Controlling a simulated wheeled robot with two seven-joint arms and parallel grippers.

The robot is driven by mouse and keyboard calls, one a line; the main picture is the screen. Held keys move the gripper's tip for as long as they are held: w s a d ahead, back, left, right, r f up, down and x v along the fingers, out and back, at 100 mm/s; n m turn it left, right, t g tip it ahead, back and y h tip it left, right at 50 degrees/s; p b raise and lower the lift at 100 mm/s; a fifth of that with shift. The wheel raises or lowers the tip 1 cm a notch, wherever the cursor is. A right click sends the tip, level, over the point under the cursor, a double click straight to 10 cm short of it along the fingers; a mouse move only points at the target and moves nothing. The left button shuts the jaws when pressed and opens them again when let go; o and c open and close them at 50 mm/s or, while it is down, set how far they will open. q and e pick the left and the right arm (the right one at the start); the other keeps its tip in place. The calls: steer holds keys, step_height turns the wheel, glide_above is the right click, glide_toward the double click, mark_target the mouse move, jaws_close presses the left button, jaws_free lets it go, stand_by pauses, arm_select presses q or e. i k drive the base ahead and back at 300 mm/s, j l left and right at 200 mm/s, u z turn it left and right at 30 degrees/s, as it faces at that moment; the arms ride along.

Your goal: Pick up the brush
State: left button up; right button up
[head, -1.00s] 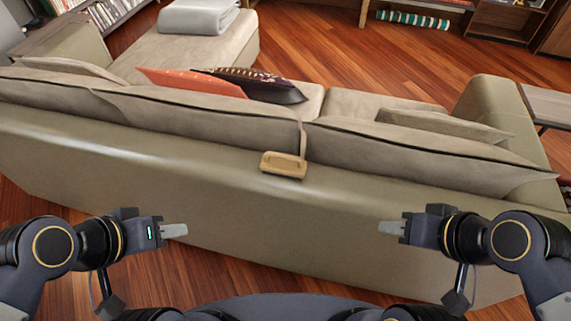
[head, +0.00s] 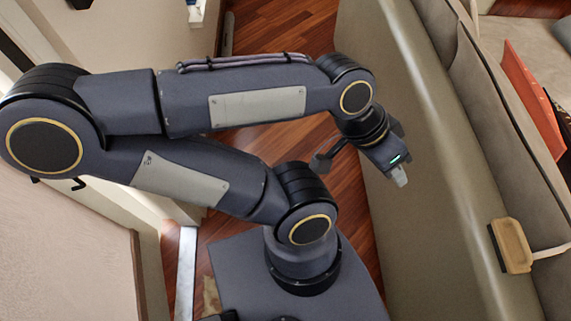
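The brush (head: 514,246) is a tan wooden block with a dark edge and a pale strap or handle running off to the right. It rests on the top of the sofa's back, at the lower right of the head view. My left gripper (head: 400,176) is beside the outer face of the sofa's back, up and to the left of the brush and clearly apart from it. Its fingers show from the side as one grey tip, so I cannot tell whether they are open. My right gripper is out of view.
The beige sofa (head: 405,120) fills the right side, with an orange cushion (head: 532,98) on it. A pale wall (head: 60,250) and a door frame stand close on the left. A strip of wooden floor (head: 345,205) lies between the wall and the sofa.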

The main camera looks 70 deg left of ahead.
mark_target(514, 255)
steer(key=u, duration=4.8)
steer(key=z, duration=4.8)
steer(key=u, duration=0.4)
steer(key=l+u, duration=0.1)
steer(key=u, duration=0.7)
steer(key=k+l+u, duration=0.1)
steer(key=u, duration=0.3)
steer(key=k+l+u, duration=0.1)
steer(key=k+l, duration=0.25)
steer(key=l, duration=0.1)
